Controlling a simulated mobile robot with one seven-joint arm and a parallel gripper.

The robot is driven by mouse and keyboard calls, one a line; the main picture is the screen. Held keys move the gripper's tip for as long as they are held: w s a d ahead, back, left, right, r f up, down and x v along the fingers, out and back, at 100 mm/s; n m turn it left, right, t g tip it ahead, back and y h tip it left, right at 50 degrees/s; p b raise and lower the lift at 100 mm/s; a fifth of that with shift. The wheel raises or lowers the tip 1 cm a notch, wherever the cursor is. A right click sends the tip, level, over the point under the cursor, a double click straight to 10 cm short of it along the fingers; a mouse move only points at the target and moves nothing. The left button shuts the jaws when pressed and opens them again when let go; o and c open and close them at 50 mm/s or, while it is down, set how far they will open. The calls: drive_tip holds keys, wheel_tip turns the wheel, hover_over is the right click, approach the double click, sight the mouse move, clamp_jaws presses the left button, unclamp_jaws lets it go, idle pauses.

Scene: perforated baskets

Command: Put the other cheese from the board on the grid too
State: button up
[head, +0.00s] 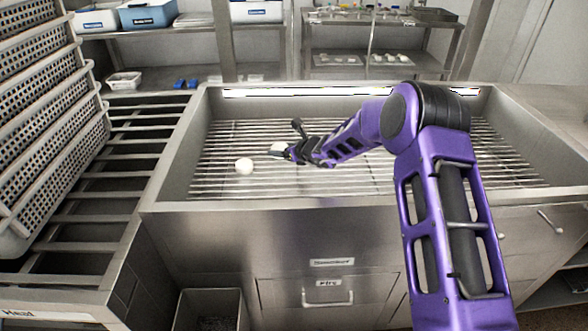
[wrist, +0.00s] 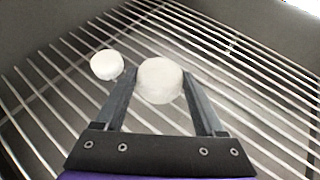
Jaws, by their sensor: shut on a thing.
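A round white cheese (wrist: 160,80) is between the two fingers of my gripper (wrist: 160,88), which is shut on it. In the head view this cheese (head: 279,147) shows at the tip of my gripper (head: 287,152), over the metal grid (head: 340,183). Another white cheese (head: 244,166) rests on the grid to the left and nearer the front; it also shows in the wrist view (wrist: 106,65), left of the gripper. I cannot tell whether the held cheese touches the grid bars. No board is clearly identifiable near the gripper.
The grid lies in a deep metal basin with raised walls (head: 180,165). Perforated baskets (head: 50,130) stack at the left on a slatted rack (head: 130,150). Back shelves hold bins (head: 148,14) and a tray with small pale items (head: 375,58). Much of the grid is free.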

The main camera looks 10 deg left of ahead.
sight(284, 171)
drive_tip(key=shift+f+b, duration=0.3)
drive_tip(key=shift+f, duration=2.5)
drive_tip(key=shift+f, duration=0.15)
drive_tip(key=o, duration=1.4)
drive_tip(key=shift+d+r, duration=0.1)
drive_tip(key=shift+r, duration=0.15)
drive_tip(key=v, duration=1.2)
drive_tip(key=shift+f+p, duration=0.1)
drive_tip(key=shift+p, duration=0.3)
